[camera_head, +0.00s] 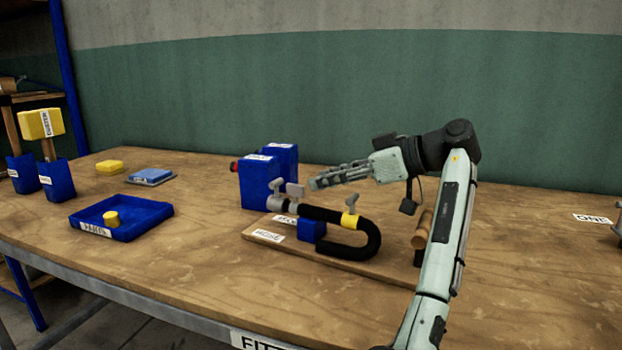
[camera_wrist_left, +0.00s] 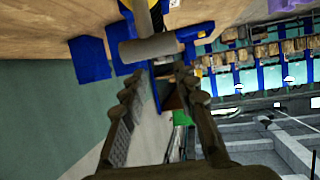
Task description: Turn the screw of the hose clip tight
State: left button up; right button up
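The black hose (camera_head: 372,244) bends in a U on a wooden board at mid-table. The yellow hose clip (camera_head: 349,221) sits around its upper run, with a grey T-shaped screw head (camera_head: 352,202) standing up from it. My left gripper (camera_head: 318,182) is above the hose, pointing left, its fingers empty. In the left wrist view my left gripper (camera_wrist_left: 158,82) has its fingers apart. A grey T-shaped bar (camera_wrist_left: 150,48) lies ahead of the fingertips, with yellow (camera_wrist_left: 146,6) behind it, seemingly the screw and clip. No contact shows. My right gripper is in neither view.
Blue blocks (camera_head: 258,184) and a grey fitting (camera_head: 294,190) stand left of my gripper. A wooden-handled tool (camera_head: 422,230) stands right of the hose. A blue tray (camera_head: 150,216) is at the left. The table's right side is mostly clear.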

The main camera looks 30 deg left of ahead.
aim_at(299, 185)
pick_arm(q)
jog(key=p+x, duration=0.1)
jog(key=x, duration=0.6)
jog(key=shift+s+a+f, duration=0.1)
jog(key=shift+s+a, duration=0.1)
jog(key=shift+a, duration=0.1)
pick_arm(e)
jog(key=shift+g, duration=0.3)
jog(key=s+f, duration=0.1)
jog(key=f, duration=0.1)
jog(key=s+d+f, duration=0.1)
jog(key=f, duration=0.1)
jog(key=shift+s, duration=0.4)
pick_arm(q)
grip_shut()
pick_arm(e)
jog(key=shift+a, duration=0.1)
